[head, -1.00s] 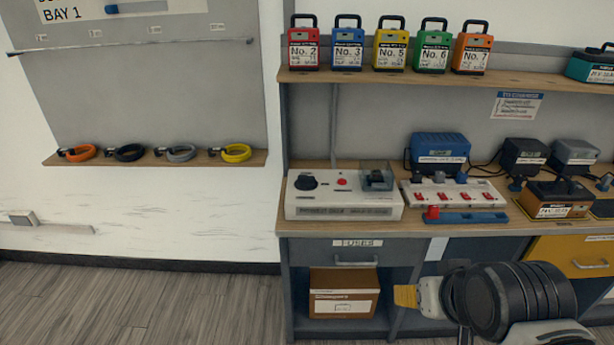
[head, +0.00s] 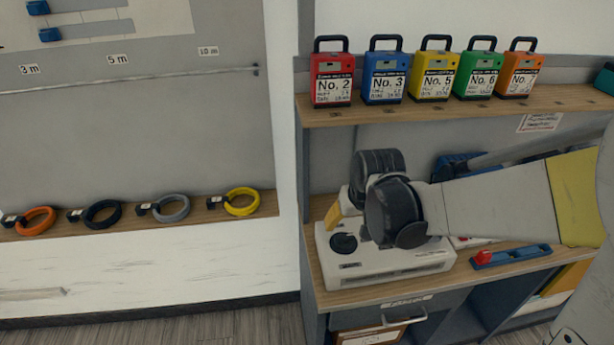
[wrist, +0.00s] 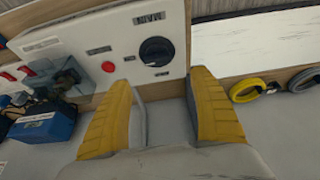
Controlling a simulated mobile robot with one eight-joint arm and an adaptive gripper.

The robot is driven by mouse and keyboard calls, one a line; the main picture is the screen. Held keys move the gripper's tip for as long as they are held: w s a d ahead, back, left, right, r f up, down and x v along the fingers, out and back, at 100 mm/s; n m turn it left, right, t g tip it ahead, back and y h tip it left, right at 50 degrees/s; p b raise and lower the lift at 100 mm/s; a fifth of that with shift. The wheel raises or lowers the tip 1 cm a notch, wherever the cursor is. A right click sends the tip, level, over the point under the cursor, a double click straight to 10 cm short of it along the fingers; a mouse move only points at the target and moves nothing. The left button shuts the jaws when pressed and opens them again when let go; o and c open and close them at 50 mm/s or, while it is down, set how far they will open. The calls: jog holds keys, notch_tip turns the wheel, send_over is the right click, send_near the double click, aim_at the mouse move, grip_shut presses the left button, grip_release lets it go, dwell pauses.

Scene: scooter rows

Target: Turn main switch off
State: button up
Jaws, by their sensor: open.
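The main switch is a round black rotary knob (wrist: 156,51) under a label reading MAIN, on a white panel box (wrist: 113,30) in the wrist view. In the head view the knob (head: 344,243) shows on the left of the box top (head: 400,268), which rests on the bench. My gripper (wrist: 165,100) is open, its two yellow fingers spread and apart from the knob, with nothing between them. In the head view my wrist covers the right part of the box and most of the gripper.
A red button (wrist: 108,66) sits beside the knob. A blue unit (wrist: 45,120) and red switches stand farther left in the wrist view. Numbered coloured packs, such as the red one (head: 333,80), line the shelf above.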

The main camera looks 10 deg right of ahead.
aim_at(345, 236)
jog(key=b+x, duration=0.2)
jog(key=x, duration=0.2)
jog(key=b+x, duration=0.2)
jog(key=x, duration=0.3)
jog(key=shift+s+d+f, duration=0.15)
jog(key=shift+d+f, duration=0.05)
jog(key=shift+f, duration=0.15)
jog(key=shift+w+f, duration=0.2)
jog(key=shift+f, duration=0.2)
jog(key=c, duration=1.2)
